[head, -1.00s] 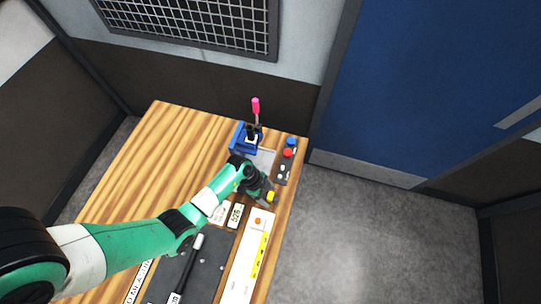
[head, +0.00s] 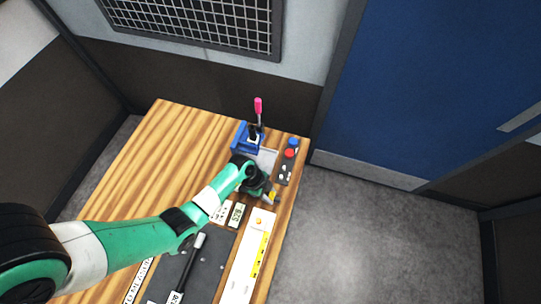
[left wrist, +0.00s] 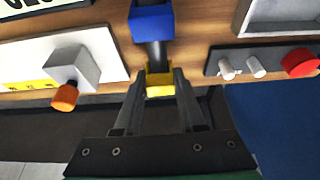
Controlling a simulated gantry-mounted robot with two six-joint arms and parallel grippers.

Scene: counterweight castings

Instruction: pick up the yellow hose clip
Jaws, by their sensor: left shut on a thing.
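The yellow hose clip (left wrist: 160,82) sits between the two fingertips of my left gripper (left wrist: 158,90) in the left wrist view. The fingers are shut on it. A dark post or hose and a blue block (left wrist: 152,22) show just beyond the clip; I cannot tell whether the clip touches them. In the head view the clip (head: 271,195) is a small yellow patch at the tip of my left gripper (head: 268,194), near the table's right edge. My right gripper is not in view.
A panel with red (head: 290,153) and blue knobs lies beyond the gripper. A blue fixture with a pink-handled lever (head: 258,107) stands behind it. A white board with a yellow strip (head: 258,255) and an orange knob (left wrist: 65,97) lies nearer. The wooden table's left side (head: 150,170) is clear.

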